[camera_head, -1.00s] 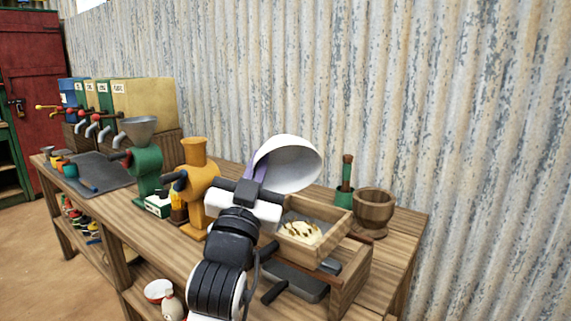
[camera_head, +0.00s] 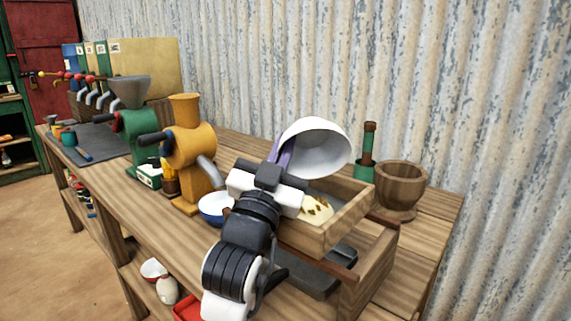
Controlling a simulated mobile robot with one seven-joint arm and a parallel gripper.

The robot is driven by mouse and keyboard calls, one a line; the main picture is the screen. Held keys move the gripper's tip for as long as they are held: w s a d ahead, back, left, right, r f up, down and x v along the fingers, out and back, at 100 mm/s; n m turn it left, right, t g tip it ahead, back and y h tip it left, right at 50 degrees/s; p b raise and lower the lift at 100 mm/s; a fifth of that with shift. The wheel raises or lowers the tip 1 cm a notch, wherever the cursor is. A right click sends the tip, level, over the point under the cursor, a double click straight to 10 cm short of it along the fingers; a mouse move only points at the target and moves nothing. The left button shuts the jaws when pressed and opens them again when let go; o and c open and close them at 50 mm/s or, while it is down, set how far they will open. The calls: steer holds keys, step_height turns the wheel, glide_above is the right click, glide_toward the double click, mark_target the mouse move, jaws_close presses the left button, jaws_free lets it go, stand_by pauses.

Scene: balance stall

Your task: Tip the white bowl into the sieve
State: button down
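The white bowl (camera_head: 316,148) is tilted far onto its side above the wooden sieve (camera_head: 338,228), its inside partly in view. My gripper (camera_head: 286,156), with purple fingers, is shut on the bowl's left edge; the exact contact is partly hidden. The sieve is a square wooden frame with a grey bottom, sitting on a wooden stand. A pale heap with dark flecks (camera_head: 316,209) lies in it, partly hidden by my wrist. No stream is visible between bowl and sieve.
An orange mill (camera_head: 190,150) and a green mill (camera_head: 137,130) stand left of my arm. A blue-and-white bowl (camera_head: 213,208) is below the orange mill's spout.

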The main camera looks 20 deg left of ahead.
steer(key=shift+w+f+p, duration=0.15)
steer(key=shift+f+p, duration=0.05)
steer(key=shift+p, duration=0.1)
steer(key=g+p, duration=0.1)
steer(key=p, duration=0.1)
steer(key=w+n+g+p, duration=0.1)
steer(key=p, duration=0.2)
steer(key=shift+w+a+r+n+y, duration=0.2)
steer(key=shift+a+n+y, duration=0.1)
steer(key=shift+a+y, duration=0.1)
steer(key=w+a+n+g+h+p, duration=0.3)
steer(key=w+n+g+p, duration=0.3)
steer(key=g+p, duration=1.3)
steer(key=shift+w+f+h+p, duration=0.4)
steer(key=shift+h+p, duration=0.1)
steer(key=shift+p, duration=2.05)
